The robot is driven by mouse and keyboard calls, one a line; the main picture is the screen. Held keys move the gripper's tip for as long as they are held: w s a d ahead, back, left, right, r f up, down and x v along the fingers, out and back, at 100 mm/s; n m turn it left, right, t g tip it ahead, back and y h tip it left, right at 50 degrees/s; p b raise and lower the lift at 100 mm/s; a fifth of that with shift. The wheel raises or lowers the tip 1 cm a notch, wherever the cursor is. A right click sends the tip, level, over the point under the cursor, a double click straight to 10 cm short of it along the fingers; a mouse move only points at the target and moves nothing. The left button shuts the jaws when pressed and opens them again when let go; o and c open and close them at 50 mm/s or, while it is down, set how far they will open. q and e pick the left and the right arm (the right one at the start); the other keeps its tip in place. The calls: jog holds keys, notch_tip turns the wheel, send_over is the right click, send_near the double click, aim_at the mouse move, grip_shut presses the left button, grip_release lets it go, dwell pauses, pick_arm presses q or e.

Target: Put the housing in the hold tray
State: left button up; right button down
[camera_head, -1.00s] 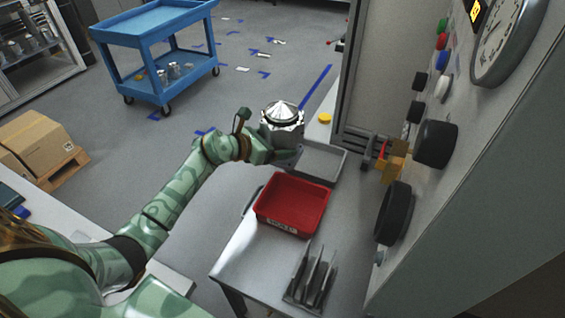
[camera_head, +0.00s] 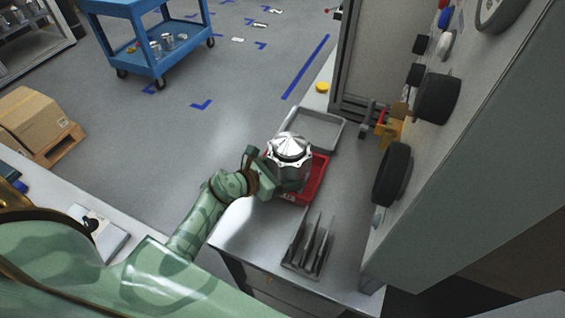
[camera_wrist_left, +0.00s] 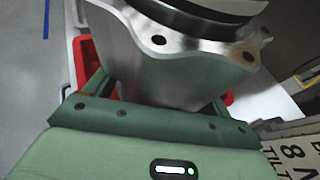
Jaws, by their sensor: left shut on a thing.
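The housing (camera_head: 289,160) is a shiny machined metal part with a conical top. My left gripper (camera_head: 272,178) is shut on it and holds it upright above the red tray (camera_head: 312,187). In the left wrist view the housing (camera_wrist_left: 170,65) fills the space between the fingers of my left gripper (camera_wrist_left: 155,95), with red tray parts (camera_wrist_left: 83,60) behind it. Whether the housing touches the tray cannot be told. My right gripper is not in view.
A grey tray (camera_head: 335,136) lies just behind the red one on the bench. The machine panel with black knobs (camera_head: 392,172) rises at the right. A yellow round object (camera_head: 322,87) sits at the back.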

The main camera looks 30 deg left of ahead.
pick_arm(q)
jog(key=shift+w, duration=0.1)
jog(key=shift+f, duration=0.15)
jog(key=o, duration=1.6)
jog(key=p+v, duration=0.1)
jog(key=v, duration=1.1)
